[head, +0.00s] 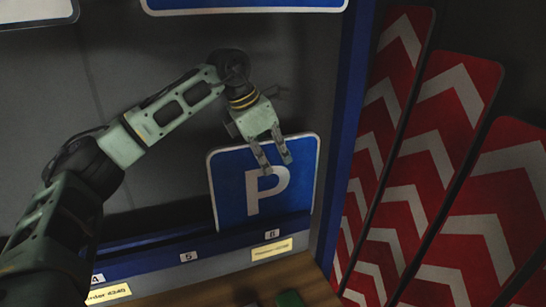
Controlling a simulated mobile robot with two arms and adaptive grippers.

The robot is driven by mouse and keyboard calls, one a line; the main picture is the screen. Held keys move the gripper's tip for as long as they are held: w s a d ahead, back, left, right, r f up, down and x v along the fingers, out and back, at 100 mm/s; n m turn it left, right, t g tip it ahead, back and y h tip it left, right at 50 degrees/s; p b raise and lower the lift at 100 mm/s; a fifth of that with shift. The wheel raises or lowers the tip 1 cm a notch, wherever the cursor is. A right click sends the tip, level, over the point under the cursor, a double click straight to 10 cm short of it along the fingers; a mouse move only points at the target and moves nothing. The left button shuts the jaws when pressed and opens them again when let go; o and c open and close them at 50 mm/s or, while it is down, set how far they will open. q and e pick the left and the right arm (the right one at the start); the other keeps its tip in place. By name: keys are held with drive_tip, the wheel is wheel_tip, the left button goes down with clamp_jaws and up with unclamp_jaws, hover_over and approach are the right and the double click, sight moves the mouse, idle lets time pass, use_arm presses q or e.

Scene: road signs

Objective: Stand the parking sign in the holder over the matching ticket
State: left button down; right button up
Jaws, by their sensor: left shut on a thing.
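The parking sign (233,195), a blue square with a white P and a pale border, stands nearly upright and slightly tilted at the right end of the blue holder ledge (212,245). My left gripper (272,167) is shut on its top edge. The sign is behind the label 6 (271,234) and above a yellow ticket (272,250), whose print is too small to read surely. Another yellow ticket (108,294), partly hidden by my left arm, lies lower left. Whether the sign's bottom edge rests in the holder cannot be told. My right gripper is not in view.
A blue post (346,130) closes the holder on the right. Red and white chevron boards (440,170) lean beyond it. Label 5 (188,257) marks an empty place left of the sign. Another blue sign (245,5) hangs above. A wooden surface (230,288) lies in front.

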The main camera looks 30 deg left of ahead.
use_arm(q)
drive_tip(key=shift+f, duration=0.25)
drive_tip(key=c, duration=1.7)
unclamp_jaws()
drive_tip(key=shift+f, duration=0.15)
drive_tip(key=v, duration=1.2)
drive_tip(key=shift+d, duration=0.1)
